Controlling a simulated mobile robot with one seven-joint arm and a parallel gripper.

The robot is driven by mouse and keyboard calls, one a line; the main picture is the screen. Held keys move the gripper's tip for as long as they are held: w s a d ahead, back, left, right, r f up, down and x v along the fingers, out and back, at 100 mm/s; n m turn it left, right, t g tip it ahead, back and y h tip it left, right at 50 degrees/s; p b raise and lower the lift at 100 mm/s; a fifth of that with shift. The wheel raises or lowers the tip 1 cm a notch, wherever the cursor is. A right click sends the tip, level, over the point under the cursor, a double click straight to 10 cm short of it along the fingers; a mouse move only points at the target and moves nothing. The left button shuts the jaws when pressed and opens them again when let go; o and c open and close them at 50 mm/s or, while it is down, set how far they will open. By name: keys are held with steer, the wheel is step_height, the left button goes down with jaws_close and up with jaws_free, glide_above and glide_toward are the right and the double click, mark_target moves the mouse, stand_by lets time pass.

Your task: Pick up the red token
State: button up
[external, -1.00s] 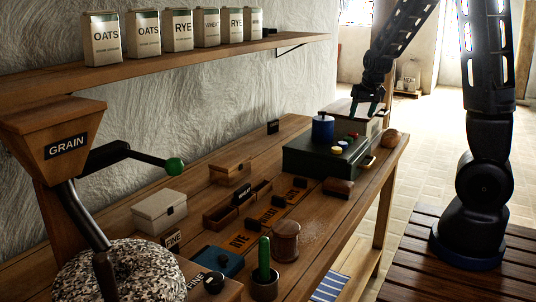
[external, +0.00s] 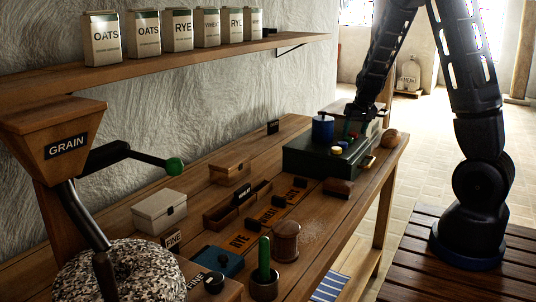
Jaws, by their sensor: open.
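The red token (external: 354,135) lies on top of the dark green box (external: 305,160), near the box's far right part. It is small and partly hidden by my gripper. My gripper (external: 355,127) is open and low over the box top, its fingers pointing down at the red token. From this view I cannot tell whether the fingers touch the token or stand around it.
A blue canister (external: 322,130) stands on the box left of my gripper. A yellow token (external: 337,150) and a paler token (external: 343,144) lie close in front. A round brown object (external: 390,139) sits right of the box. The wooden shelf (external: 200,65) hangs along the wall.

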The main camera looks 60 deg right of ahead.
steer(key=shift+w+d+f, duration=0.1)
steer(key=shift+w+f, duration=0.05)
steer(key=shift+f, duration=0.25)
steer(key=c, duration=1.1)
steer(key=shift+o, duration=0.2)
steer(key=shift+r, duration=0.1)
